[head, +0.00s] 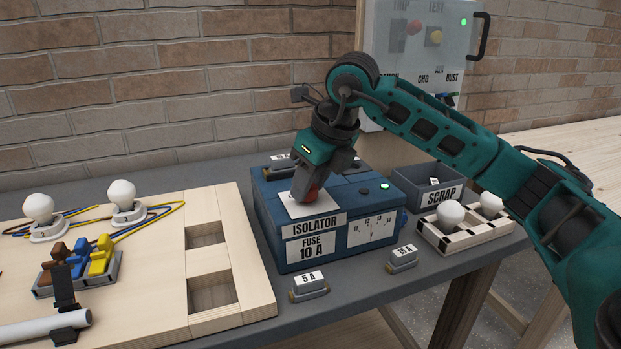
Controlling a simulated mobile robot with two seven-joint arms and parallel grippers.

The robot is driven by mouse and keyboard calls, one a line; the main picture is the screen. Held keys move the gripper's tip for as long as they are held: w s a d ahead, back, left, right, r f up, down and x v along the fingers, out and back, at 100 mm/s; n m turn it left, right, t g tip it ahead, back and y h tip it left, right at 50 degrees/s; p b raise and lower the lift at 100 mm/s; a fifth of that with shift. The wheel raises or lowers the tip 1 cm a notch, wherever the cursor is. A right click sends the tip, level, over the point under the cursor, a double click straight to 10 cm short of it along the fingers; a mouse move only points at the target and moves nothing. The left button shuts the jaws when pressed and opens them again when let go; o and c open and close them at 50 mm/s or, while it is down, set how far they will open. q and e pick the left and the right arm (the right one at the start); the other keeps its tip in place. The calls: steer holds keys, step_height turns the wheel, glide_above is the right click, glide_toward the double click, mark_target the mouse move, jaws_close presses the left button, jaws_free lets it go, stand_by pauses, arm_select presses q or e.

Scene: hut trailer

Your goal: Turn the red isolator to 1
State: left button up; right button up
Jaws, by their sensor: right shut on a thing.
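The red isolator (312,194) is a red knob on a white plate (300,208) on top of the blue box (268,232) labelled ISOLATOR and FUSE 10 A. My right gripper (308,190) points down over the box and is shut on the red knob. The gripper hides most of the knob and the position marks, so I cannot tell its setting. A green lamp (385,187) shows on the box top, and a dial (370,229) with a needle is on its front. My left gripper is not in view.
Small fuse blocks (309,287) (403,259) lie in front of the box. A SCRAP bin (430,185) and a wooden bulb tray (468,232) stand at right. A wooden board (140,270) with bulbs, wires and levers is at left. A grey control panel (415,60) stands behind.

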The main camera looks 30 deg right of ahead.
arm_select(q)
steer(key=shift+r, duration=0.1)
arm_select(e)
steer(key=shift+m+h, duration=0.5)
steer(key=shift+m, duration=1)
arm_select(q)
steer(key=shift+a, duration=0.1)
arm_select(e)
steer(key=o, duration=1)
steer(key=shift+o, duration=0.2)
arm_select(q)
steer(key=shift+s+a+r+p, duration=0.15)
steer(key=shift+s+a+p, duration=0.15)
steer(key=shift+p, duration=0.45)
arm_select(e)
steer(key=v, duration=1.3)
steer(key=shift+a+f, duration=0.1)
steer(key=shift+a, duration=0.05)
